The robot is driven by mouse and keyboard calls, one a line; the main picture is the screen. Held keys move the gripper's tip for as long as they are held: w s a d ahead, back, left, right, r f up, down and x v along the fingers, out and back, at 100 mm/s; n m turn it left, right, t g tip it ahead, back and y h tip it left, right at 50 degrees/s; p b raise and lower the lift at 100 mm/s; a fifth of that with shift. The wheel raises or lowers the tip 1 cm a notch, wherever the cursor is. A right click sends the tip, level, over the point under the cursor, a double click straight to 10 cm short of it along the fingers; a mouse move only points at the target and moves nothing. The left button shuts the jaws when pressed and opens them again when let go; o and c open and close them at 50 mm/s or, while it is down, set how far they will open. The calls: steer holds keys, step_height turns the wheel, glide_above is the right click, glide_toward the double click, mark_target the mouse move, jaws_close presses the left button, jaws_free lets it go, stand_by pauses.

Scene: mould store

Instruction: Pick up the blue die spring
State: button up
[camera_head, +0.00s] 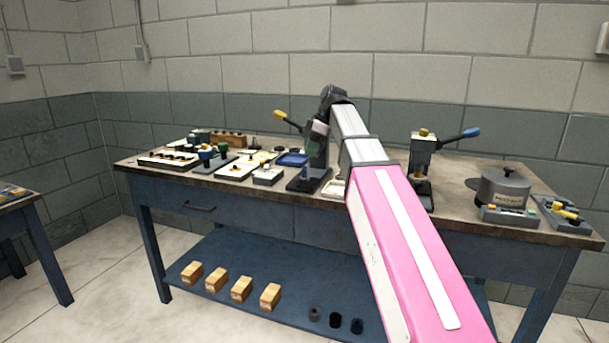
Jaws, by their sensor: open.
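My arm reaches from the lower right up over the bench, its pink and white links ending in a dark joint above the bench's middle. I cannot make out my gripper's fingers; the arm and the dark lever press (309,176) crowd that spot. No blue die spring can be told apart for certain. A small blue tray (292,159) lies left of the press, and whatever is in it is too small to tell. Some bench top is hidden behind my arm.
The workbench (465,222) carries boards with small parts (168,159) at left. A blue-handled press (422,170) and a round grey pot (503,189) stand at right. Wooden blocks (241,289) and dark cylinders (335,320) sit on the lower shelf (222,253).

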mark_target(305, 167)
steer(key=x, duration=0.8)
steer(key=shift+s+d+f, duration=0.1)
steer(key=shift+d+f, duration=0.05)
steer(key=shift+d, duration=0.1)
jaws_close()
